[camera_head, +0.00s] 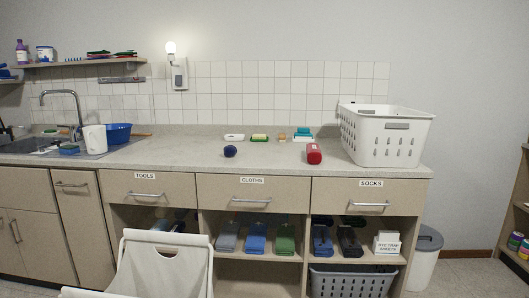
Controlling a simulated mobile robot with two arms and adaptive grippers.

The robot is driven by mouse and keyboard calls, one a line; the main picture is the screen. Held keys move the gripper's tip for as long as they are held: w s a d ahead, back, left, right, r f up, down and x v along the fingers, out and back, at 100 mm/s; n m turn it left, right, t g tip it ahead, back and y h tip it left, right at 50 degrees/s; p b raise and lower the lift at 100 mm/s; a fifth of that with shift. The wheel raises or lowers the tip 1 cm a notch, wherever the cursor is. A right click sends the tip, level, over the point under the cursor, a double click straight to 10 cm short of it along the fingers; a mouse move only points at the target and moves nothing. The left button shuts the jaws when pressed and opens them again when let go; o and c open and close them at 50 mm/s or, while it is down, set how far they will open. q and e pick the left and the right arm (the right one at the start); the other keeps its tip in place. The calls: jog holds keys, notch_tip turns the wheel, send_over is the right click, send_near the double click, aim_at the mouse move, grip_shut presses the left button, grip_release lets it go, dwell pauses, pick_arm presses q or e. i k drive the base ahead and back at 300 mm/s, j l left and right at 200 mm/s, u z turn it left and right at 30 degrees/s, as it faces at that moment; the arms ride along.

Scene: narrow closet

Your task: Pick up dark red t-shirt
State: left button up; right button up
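A dark red rolled bundle (314,153) lies on the countertop (190,158), right of centre and left of the white laundry basket. It looks like rolled cloth, but I cannot make out for sure that it is the t-shirt. A dark blue rolled bundle (230,151) lies further left on the counter. Neither of my grippers is in view.
A white basket (388,153) stands at the counter's right end. A white fabric hamper (163,262) stands on the floor in front. Folded clothes (256,238) fill cubbies below the drawers.

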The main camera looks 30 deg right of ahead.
aim_at(313, 154)
jog(key=i+l+u, duration=0.1)
jog(key=l+u, duration=0.25)
jog(key=l, duration=0.25)
jog(key=l+u, duration=0.35)
jog(key=l, duration=0.3)
jog(key=l+u, duration=0.3)
jog(key=l, duration=0.35)
